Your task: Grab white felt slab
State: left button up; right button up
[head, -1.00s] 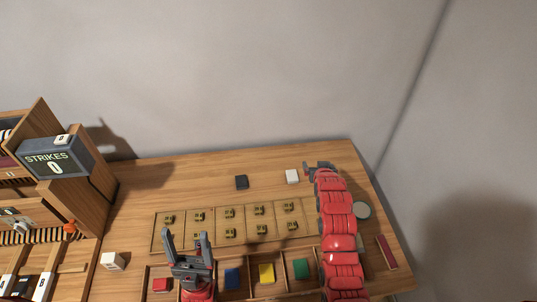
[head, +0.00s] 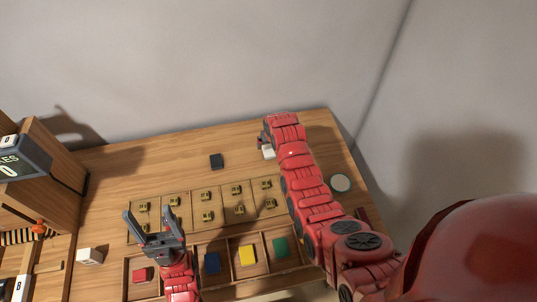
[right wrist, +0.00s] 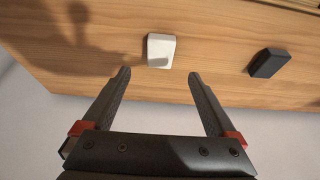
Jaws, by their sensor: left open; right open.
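The white felt slab (head: 268,153) lies at the back of the wooden table, partly hidden by my right gripper in the head view. In the right wrist view the slab (right wrist: 160,50) is a small white block on the wood, just beyond the gap between the fingertips. My right gripper (right wrist: 160,76) is open and empty, its fingers pointing at the slab, which is not between them. In the head view my right gripper (head: 264,138) is largely hidden by its own arm. My left gripper (head: 149,211) is open and empty above the left end of the grid tray.
A black slab (head: 216,161) lies left of the white one. A grid tray (head: 222,192) with brass pieces and a row of compartments with coloured blocks fill the front. A white block (head: 89,256) is at left, a round pale disc (head: 340,183) at right.

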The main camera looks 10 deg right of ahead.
aim_at(269, 150)
jog(key=shift+b+x, duration=0.65)
jog(key=shift+x, duration=0.95)
jog(key=b+x, duration=0.1)
jog(key=x, duration=0.1)
jog(key=b+x, duration=0.2)
jog(key=shift+s+f, duration=0.15)
jog(key=shift+f, duration=0.15)
jog(key=shift+w+b, duration=0.2)
jog(key=shift+b, duration=0.1)
jog(key=shift+c, duration=0.6)
jog(key=shift+s, duration=0.1)
jog(key=c, duration=1.3)
jog(key=shift+r, duration=0.1)
